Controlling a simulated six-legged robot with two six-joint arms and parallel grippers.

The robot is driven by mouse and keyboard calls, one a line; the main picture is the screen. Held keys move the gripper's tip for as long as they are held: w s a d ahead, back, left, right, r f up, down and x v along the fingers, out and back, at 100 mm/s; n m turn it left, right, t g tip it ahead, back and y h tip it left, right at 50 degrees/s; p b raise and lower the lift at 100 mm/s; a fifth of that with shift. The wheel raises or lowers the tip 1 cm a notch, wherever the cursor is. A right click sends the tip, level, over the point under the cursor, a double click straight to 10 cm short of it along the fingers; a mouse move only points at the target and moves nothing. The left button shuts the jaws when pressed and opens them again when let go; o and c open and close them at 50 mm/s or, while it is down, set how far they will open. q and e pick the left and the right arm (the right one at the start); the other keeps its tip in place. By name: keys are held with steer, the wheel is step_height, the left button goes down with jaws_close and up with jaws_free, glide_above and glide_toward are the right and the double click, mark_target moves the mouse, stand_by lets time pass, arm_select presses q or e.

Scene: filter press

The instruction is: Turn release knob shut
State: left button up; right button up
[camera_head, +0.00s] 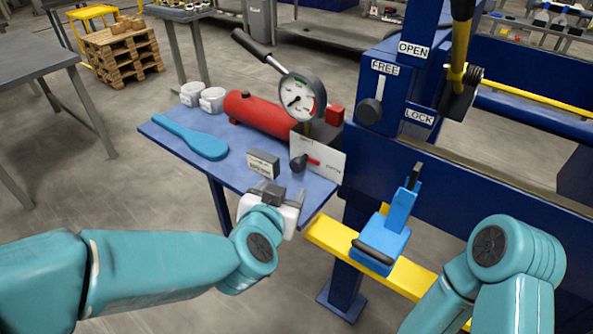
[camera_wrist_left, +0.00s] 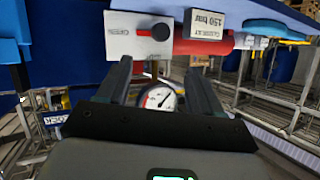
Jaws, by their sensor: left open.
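The release knob (camera_head: 298,163) is a dark round knob on a white plate (camera_head: 328,155) at the bench's right end, with a red mark to its right towards small, hard-to-read lettering. In the left wrist view the scene is upside down; the knob (camera_wrist_left: 160,32) sits on its plate (camera_wrist_left: 125,45), with the red mark on its left. My left gripper (camera_head: 272,191) is low in front of the plate, short of the knob. Its fingers (camera_wrist_left: 160,72) are open and empty, apart from the knob. My right gripper is out of view; only its arm shows.
A pressure gauge (camera_head: 300,97) and red cylinder (camera_head: 262,115) stand behind the knob. A 150 bar block (camera_head: 263,163) is left of it, with a blue spatula-like tool (camera_head: 195,138) farther left. The blue press frame (camera_head: 400,95) and yellow rail (camera_head: 325,236) are to the right.

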mark_target(297, 167)
arm_select(q)
steer(key=b+x, duration=0.1)
steer(key=x, duration=1.4)
steer(key=shift+w+f, duration=0.2)
steer(key=shift+w, duration=0.05)
steer(key=c, duration=1)
